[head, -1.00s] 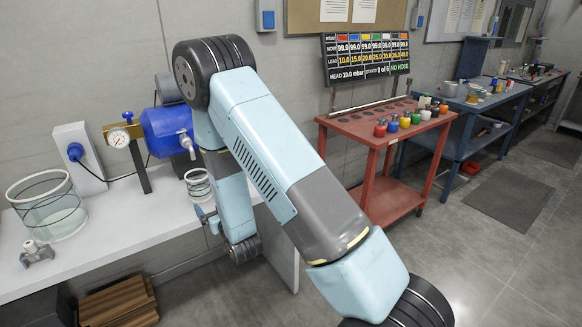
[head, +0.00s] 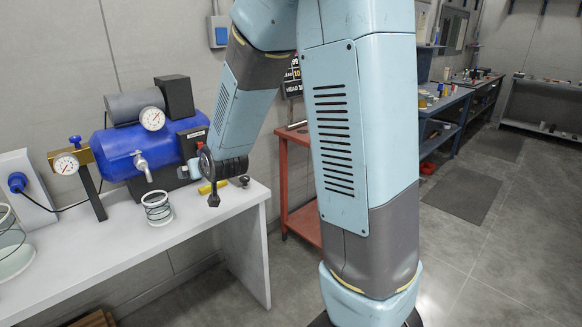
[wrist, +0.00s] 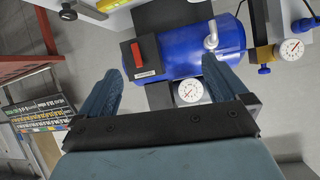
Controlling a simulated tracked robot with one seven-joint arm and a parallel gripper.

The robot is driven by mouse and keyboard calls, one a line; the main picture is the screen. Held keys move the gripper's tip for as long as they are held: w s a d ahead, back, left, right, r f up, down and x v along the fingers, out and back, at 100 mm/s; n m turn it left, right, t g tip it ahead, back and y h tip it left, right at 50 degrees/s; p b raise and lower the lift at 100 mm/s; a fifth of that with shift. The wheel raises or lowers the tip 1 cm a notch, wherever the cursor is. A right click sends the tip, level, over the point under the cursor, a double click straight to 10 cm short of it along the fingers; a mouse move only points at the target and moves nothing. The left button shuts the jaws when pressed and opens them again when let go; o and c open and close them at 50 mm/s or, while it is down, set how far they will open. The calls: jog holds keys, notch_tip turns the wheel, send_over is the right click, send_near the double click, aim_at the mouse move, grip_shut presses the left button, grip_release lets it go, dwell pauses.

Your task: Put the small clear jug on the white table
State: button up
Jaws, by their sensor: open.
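The small clear jug (head: 157,207), a see-through cylinder with dark bands, stands upright on the white table (head: 110,262), in front of and below the tap of the blue tank. I cannot make the jug out in the wrist view. In the wrist view my gripper (wrist: 162,68) has its two blue fingers wide apart with nothing between them, facing the blue tank (wrist: 188,52). In the head view the arm's end is over the right part of the table, right of the jug and apart from it; its fingers are hard to make out.
The blue tank (head: 140,152) with gauges stands behind the jug. A gauge on a yellow mount (head: 68,163) is to its left. A larger clear vessel (head: 10,250) is at the left edge. A yellow object (head: 212,187) and a black knob (head: 243,181) lie at the table's right end.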

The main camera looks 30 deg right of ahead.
jog(key=s+d+r+g, duration=0.2)
jog(key=s+d+r, duration=0.2)
jog(key=s, duration=0.6)
jog(key=s+d+r+g+h, duration=0.1)
jog(key=s+d+r, duration=0.3)
jog(key=s, duration=0.7)
jog(key=s+d+r+m+g+h, duration=0.1)
jog(key=s+d+r+g, duration=0.2)
jog(key=s, duration=0.7)
jog(key=shift+s+d+r, duration=0.25)
jog(key=shift+d+r, duration=0.25)
jog(key=shift+r, duration=0.25)
